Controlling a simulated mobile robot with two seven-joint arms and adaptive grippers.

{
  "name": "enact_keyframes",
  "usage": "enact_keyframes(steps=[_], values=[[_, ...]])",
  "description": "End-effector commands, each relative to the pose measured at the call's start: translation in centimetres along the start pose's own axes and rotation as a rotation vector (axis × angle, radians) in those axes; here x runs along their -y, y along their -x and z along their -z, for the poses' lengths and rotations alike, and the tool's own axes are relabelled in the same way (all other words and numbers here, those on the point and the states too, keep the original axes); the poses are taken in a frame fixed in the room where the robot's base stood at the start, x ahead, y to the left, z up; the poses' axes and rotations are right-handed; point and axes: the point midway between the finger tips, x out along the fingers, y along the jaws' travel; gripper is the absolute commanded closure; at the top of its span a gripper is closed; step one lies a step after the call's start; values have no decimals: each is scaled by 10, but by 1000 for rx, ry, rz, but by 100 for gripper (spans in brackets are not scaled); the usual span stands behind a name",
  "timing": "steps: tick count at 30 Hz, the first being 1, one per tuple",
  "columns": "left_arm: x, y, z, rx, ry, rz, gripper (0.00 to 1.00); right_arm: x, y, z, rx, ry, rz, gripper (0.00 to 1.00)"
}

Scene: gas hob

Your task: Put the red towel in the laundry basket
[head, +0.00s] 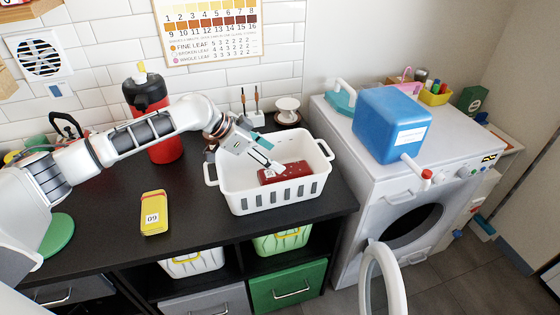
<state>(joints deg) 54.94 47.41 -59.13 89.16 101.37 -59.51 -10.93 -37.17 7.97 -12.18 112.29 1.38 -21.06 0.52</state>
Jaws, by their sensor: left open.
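The red towel (292,171) lies folded inside the white laundry basket (280,201), against its floor as far as I can see. The basket stands on the black counter near its right end, with slots in its side and a handle at each end. My left gripper (276,167) reaches into the basket from the upper left. It is open, with its fingertips at the towel's left part; whether they touch it I cannot tell. My right gripper is not in view.
A yellow pack (153,213) lies on the counter, with a red flask (160,120) behind it. A washing machine (398,203) with its door open stands to the right, holding a blue container (391,124). A white spool (287,108) stands behind the basket.

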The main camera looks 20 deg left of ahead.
Motion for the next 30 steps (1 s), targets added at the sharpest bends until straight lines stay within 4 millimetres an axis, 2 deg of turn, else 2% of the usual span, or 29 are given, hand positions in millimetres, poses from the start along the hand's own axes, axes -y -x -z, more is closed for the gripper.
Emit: enact_keyframes(steps=[1, 6, 12, 18, 30], values=[[0, 13, 0, 0, 0, 2, 34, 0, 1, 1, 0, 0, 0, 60], [1, 47, 0, 0, 0, 2, 34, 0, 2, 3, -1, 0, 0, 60], [0, 71, 0, 0, 0, 0, 34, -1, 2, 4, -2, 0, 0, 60], [0, 78, 0, 0, 1, -1, 34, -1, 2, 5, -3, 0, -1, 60], [0, 78, 0, 0, 1, -1, 34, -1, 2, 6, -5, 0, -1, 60]])
